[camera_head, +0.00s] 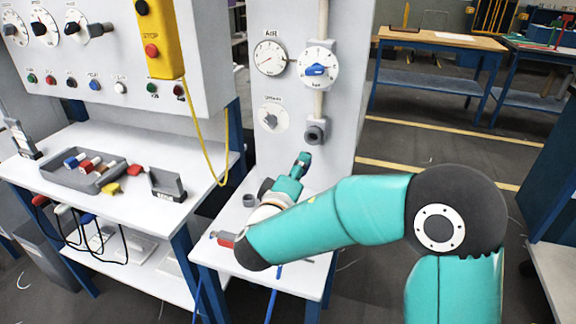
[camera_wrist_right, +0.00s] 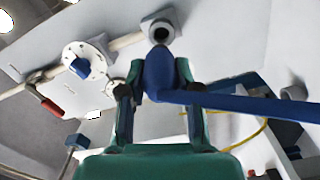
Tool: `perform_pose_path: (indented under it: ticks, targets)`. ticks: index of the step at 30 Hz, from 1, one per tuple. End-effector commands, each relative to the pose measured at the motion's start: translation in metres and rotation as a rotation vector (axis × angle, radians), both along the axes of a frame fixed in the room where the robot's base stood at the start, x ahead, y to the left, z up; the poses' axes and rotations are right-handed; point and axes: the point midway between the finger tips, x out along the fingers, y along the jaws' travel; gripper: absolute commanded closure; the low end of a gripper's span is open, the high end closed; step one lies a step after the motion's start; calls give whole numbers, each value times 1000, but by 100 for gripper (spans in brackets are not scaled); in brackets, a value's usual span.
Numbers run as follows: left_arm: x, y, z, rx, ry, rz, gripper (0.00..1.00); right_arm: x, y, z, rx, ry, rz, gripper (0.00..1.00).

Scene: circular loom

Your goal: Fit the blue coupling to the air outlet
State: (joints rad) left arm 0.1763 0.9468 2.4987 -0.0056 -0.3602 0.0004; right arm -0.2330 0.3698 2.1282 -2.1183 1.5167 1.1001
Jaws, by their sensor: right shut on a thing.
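The air outlet (camera_head: 315,133) is a grey fitting with a dark round opening, low on the panel below the blue-knobbed valve (camera_head: 316,70). In the right wrist view the outlet (camera_wrist_right: 160,32) lies just beyond the coupling. My right gripper (camera_head: 303,162) is close below the outlet in the head view. In its wrist view the right gripper (camera_wrist_right: 160,90) is shut on the blue coupling (camera_wrist_right: 158,72), whose tip points toward the outlet, with a small gap seeming to remain. A blue hose (camera_wrist_right: 245,103) runs off right. My left gripper is not in view.
A white table (camera_head: 300,276) stands under the panel, with a red-ended part (camera_head: 224,239) and a small grey cup (camera_head: 249,200). A bench at left holds a grey tray (camera_head: 70,177) of coloured parts. A yellow cable (camera_head: 207,150) hangs left of the panel.

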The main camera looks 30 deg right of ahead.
Motion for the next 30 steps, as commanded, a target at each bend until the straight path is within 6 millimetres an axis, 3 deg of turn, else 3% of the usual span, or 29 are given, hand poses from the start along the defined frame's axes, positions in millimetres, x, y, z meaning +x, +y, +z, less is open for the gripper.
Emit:
perform_pose_path:
  ticks: [7,23,30]
  targets:
    - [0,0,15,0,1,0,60,17,-5,2,0,4,15,100]
    - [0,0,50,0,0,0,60,50,-39,2,1,3,20,100]
    - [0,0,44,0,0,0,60,49,-38,-1,1,2,23,100]
